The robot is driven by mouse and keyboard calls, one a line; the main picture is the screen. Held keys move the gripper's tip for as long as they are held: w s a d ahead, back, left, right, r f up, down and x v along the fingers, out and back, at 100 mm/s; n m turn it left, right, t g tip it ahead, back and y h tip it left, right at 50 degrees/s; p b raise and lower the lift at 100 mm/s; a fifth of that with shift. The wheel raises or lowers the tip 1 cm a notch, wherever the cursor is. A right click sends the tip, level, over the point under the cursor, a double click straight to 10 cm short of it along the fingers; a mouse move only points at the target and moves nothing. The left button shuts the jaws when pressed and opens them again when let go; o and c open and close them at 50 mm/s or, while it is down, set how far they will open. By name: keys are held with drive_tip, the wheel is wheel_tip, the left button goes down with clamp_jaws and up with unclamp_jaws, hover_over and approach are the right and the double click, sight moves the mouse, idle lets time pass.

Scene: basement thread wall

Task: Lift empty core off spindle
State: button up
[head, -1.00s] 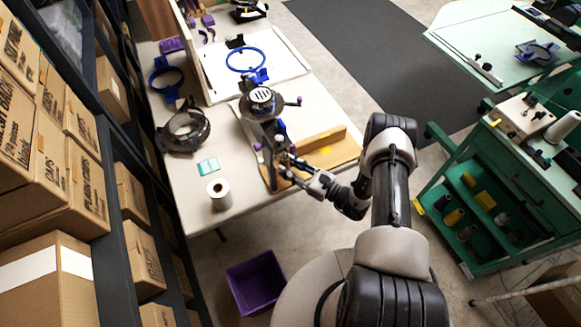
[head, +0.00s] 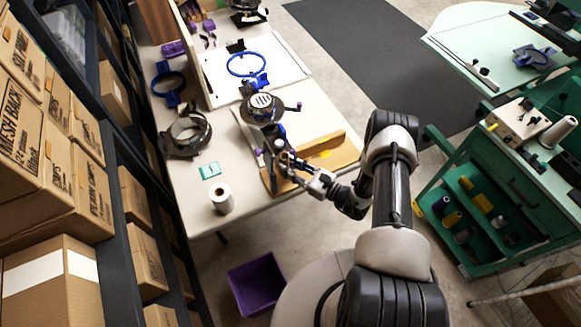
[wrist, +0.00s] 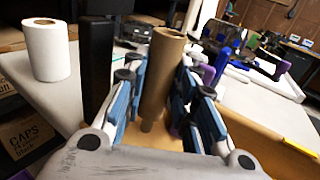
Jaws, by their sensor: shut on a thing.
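The empty core, a plain brown cardboard tube (wrist: 163,75), stands nearly upright between the blue-padded fingers of my gripper (wrist: 170,98) in the wrist view. The gripper is shut on it, with a pad against each side. A short narrow stub shows under the tube's lower end; I cannot tell whether this is the spindle or whether the tube is still around it. In the head view my gripper (head: 287,161) is at the near side of the embroidery machine (head: 264,108). The core is too small to make out there.
A white roll (head: 222,198) stands on the table at the front left; it also shows in the wrist view (wrist: 47,50). A dark post (wrist: 97,60) rises close to my left finger. A purple bin (head: 257,283) is on the floor.

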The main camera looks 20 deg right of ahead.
wheel_tip(320, 180, up, 11)
drive_tip(key=p, duration=0.7)
drive_tip(key=shift+f, duration=0.2)
drive_tip(key=shift+r, duration=0.1)
drive_tip(key=shift+r+p, duration=1.2)
drive_tip(key=shift+r, duration=0.7)
